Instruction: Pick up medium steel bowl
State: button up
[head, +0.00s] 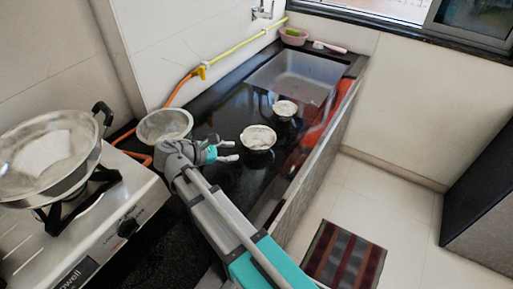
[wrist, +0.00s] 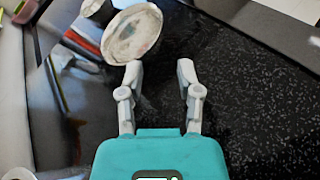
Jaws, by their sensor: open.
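Three bowls stand on the black counter in the head view. The middle-sized steel bowl (head: 258,138), pale inside, is just beyond my fingertips. A smaller bowl (head: 285,107) is behind it, and a wider steel bowl (head: 165,124) is at the left, by the wall. My gripper (head: 231,151) is open and empty, low over the counter, pointing right. In the wrist view, a pale round bowl (wrist: 132,34), apparently the middle-sized one, lies ahead and left of my open gripper (wrist: 160,73). The left finger is close to its rim; contact cannot be told.
A stove (head: 105,215) with a large pan (head: 50,155) is at the left. A sink (head: 295,76) is at the counter's far end. An orange and yellow hose (head: 230,52) runs along the wall. Bare counter (wrist: 250,90) lies right of my fingers in the wrist view.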

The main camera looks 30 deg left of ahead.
jog(key=shift+s+a, duration=0.35)
jog(key=shift+a, duration=0.05)
jog(key=shift+w+d+f, duration=0.1)
jog(key=shift+w+f, duration=0.05)
jog(key=shift+b+x, duration=1.55)
jog(key=shift+x, duration=2.6)
jog(key=shift+b+x, duration=1)
jog(key=shift+x, duration=1.6)
jog(key=shift+w, duration=0.1)
grip_shut()
